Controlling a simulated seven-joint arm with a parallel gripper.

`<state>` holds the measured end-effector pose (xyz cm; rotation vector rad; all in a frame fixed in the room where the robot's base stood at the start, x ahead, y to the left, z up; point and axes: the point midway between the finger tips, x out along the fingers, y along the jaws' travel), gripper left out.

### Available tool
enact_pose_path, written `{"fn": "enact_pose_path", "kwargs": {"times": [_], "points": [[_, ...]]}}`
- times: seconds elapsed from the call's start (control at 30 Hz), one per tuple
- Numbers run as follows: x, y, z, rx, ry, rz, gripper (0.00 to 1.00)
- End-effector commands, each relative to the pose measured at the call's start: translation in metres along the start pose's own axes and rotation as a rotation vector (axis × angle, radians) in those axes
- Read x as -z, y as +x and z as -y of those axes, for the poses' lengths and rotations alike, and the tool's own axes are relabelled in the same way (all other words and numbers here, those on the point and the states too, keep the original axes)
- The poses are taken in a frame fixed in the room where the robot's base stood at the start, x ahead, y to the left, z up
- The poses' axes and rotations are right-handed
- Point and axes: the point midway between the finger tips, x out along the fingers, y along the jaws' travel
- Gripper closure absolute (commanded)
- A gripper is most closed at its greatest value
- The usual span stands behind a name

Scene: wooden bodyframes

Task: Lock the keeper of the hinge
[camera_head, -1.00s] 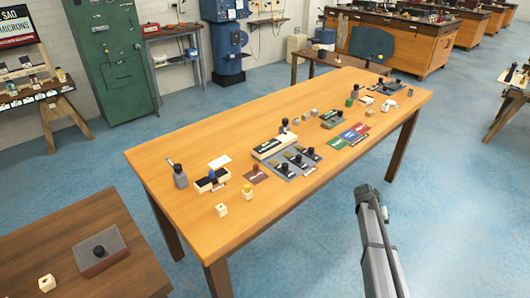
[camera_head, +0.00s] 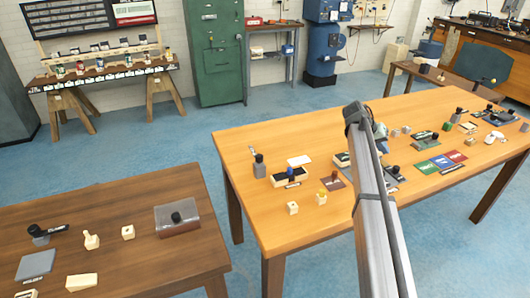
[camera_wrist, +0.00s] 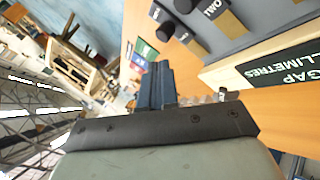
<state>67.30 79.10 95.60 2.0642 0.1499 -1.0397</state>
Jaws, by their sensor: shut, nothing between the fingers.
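My gripper (camera_wrist: 160,85) shows in the wrist view with its dark fingers together and nothing between them. In the head view my arm reaches up over the long table and its end hides some of the items there. I cannot make out which item is the hinge or its keeper. The wrist view shows a grey panel (camera_wrist: 265,15) with black knobs (camera_wrist: 230,22) and a tag reading TWO. Beside it is a cream block (camera_wrist: 235,72) with a dark label reading GAP MILLIMETRES. My gripper is apart from both in the picture.
The long wooden table (camera_head: 255,215) carries several small blocks, a black-topped tray (camera_head: 289,176), a grey post (camera_head: 259,168) and coloured cards (camera_head: 441,161).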

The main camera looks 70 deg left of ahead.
Motion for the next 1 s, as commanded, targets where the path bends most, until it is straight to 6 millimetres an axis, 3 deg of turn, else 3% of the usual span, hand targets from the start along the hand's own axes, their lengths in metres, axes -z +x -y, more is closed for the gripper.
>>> {"fn": "enact_pose_path", "kwargs": {"times": [0.1,0.5,0.8,1.0], "points": [[-0.006,-0.045,0.045,0.049,-0.049,-0.051,1.00],[-0.050,-0.190,0.179,0.211,-0.216,-0.207,1.00],[-0.105,-0.298,0.265,0.331,-0.340,-0.316,1.00],[-0.144,-0.359,0.309,0.400,-0.411,-0.377,1.00]]}}
